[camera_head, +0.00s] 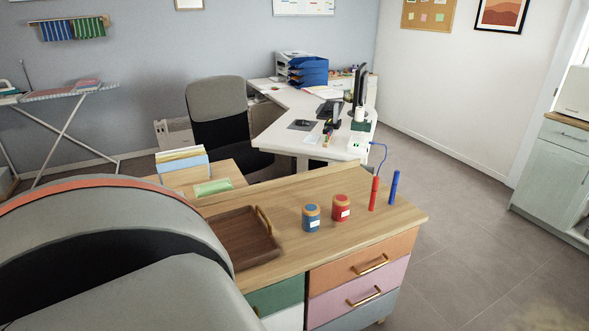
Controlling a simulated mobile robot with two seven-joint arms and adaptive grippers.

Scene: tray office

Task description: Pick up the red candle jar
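Nothing touches the red jar. Neither of my grippers shows in the head view.
A brown wooden tray (246,236) with a raised handle lies empty left of the jars. Behind the cabinet are a desk (280,128) with a monitor and an office chair (218,110). The cabinet top behind the jars is clear.

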